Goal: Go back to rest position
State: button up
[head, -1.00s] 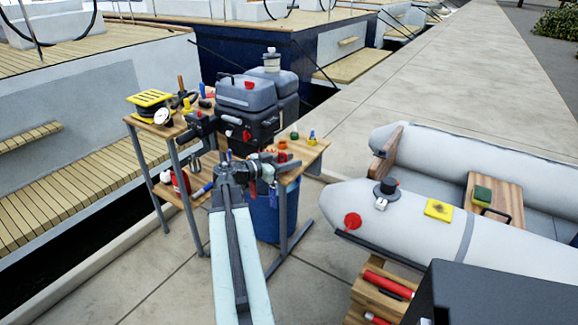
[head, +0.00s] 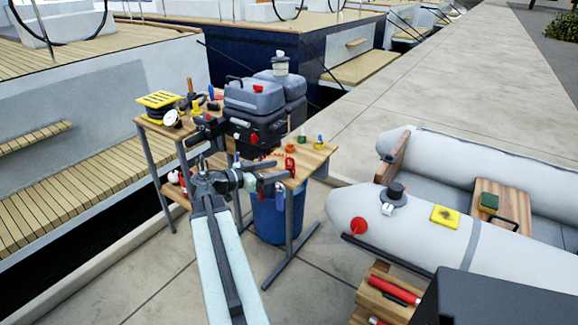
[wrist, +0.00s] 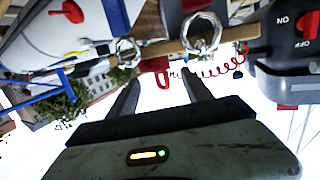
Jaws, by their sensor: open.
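My gripper (head: 277,170) is open in the head view, in front of the right part of the wooden workbench (head: 313,158). Its two dark fingers stand apart and look empty. In the wrist view my gripper (wrist: 160,74) also shows its fingers apart. A red clip-like piece (wrist: 160,70) shows between and beyond the fingertips; I cannot tell whether it touches them. A coiled red cord (wrist: 222,68) lies to its right. My pale arm reaches up from the bottom of the head view.
A grey outboard motor (head: 255,105) stands at the workbench. A blue bin (head: 275,215) sits below it. A grey inflatable boat (head: 350,208) lies to the right, with a wooden crate (head: 375,298) in front. Bare paving is open at the lower middle.

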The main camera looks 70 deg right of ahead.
jog(key=v, duration=0.3)
jog(key=shift+w, duration=0.1)
dwell(0.3)
jog(key=w+a+n+t+h, duration=0.25)
jog(key=w+a, duration=0.45)
jog(key=w, duration=0.5)
jog(key=w+a+f+n+t+y, duration=0.2)
jog(key=w+a+f+t, duration=0.15)
jog(key=w+a, duration=0.35)
jog(key=w+a+f+n+t+y, duration=0.25)
jog(key=w+a+f, duration=0.3)
jog(key=a, duration=0.35)
jog(key=w+a+f+n+y, duration=0.1)
jog(key=a+f+n+y, duration=0.4)
jog(key=a, duration=0.7)
jog(key=w+a+f+n+t+y, duration=0.1)
jog(key=a+f+n+y, duration=0.1)
jog(key=a+n, duration=0.75)
jog(key=w+a+f+n+y, duration=0.1)
jog(key=a+f+n+y, duration=0.25)
jog(key=a, duration=1.05)
notch_tip(320, 180, up, 22)
jog(key=p, duration=2.2)
jog(key=shift+d+f+y+p, duration=0.15)
jog(key=shift+y+p, duration=0.15)
jog(key=shift+y, duration=0.05)
